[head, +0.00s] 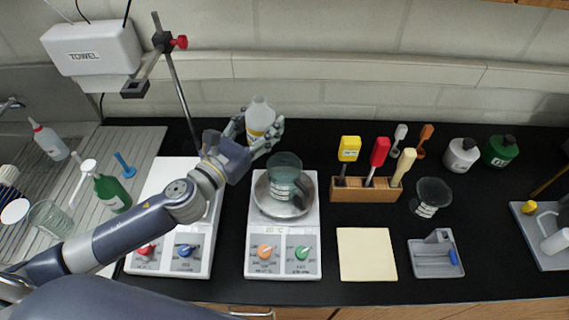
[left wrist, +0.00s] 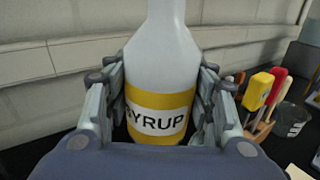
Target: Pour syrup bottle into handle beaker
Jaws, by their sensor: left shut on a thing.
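A white syrup bottle (head: 260,112) with a yellow band stands upright in the fingers of my left gripper (head: 258,133), behind the right hotplate. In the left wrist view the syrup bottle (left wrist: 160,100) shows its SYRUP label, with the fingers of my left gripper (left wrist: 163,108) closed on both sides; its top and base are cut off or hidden. A beaker (head: 284,172) with a dark handle sits in a metal pan on the right hotplate, in front of the bottle. My right gripper is not in view.
The hotplate (head: 283,225) has orange and green knobs. A retort stand (head: 176,85) rises left of the gripper. A wooden tool block (head: 365,195) and another beaker (head: 432,192) stand to the right. The black counter behind the tan mat (head: 366,255) is partly clear.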

